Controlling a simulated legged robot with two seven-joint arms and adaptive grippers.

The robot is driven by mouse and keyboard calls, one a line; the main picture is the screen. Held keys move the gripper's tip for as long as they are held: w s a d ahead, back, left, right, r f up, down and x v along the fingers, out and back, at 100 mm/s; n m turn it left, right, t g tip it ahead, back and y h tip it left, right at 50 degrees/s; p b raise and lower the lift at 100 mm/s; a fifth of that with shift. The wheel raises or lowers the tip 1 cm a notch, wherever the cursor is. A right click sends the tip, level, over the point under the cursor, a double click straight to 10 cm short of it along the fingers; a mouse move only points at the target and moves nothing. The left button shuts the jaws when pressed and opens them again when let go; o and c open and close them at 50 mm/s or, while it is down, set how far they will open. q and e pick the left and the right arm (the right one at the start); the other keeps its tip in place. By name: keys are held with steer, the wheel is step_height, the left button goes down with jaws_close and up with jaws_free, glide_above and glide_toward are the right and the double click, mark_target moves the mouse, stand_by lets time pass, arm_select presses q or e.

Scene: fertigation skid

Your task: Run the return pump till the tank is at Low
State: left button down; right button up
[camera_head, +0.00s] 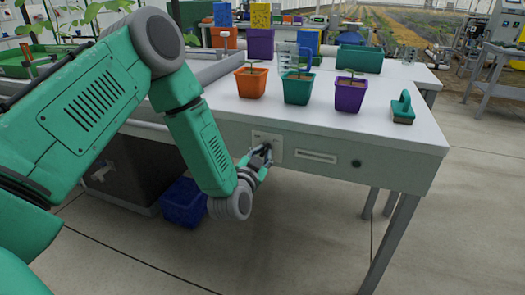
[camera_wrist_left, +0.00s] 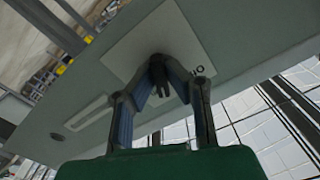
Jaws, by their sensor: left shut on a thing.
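My left gripper (camera_head: 264,154) is at the front panel (camera_head: 400,171) of the bench, at a pale switch plate (camera_head: 277,143). In the left wrist view its fingertips (camera_wrist_left: 165,75) close on a small dark knob (camera_wrist_left: 160,84) that stands out from the plate (camera_wrist_left: 130,47). A mark like an "O" shows on the plate beside the fingers; the other marks are hidden or too small to read. A dark tank-like box (camera_head: 130,175) stands under the bench, partly behind my arm. I cannot make out a level in it. My right gripper is not in view.
An orange pot (camera_head: 251,83), a teal pot (camera_head: 297,89) and a purple pot (camera_head: 349,95) with seedlings stand on the bench, with a green brush (camera_head: 402,109) at right. The panel has a pale slot (camera_head: 317,156) and dark round button (camera_head: 357,163). A blue crate (camera_head: 183,204) is below.

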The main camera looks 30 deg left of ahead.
arm_select(q)
steer(key=n+p, duration=0.1)
steer(key=n, duration=0.2)
steer(key=shift+d+r+n, duration=0.1)
steer(key=shift+r+n, duration=0.05)
steer(key=shift+n, duration=0.15)
steer(key=n+p, duration=0.1)
steer(key=n, duration=0.2)
steer(key=shift+n, duration=0.3)
steer(key=n, duration=0.3)
steer(key=shift+n+p, duration=0.3)
steer(key=shift+p, duration=0.1)
steer(key=shift+n, duration=1.5)
steer(key=c, duration=1.6)
jaws_free()
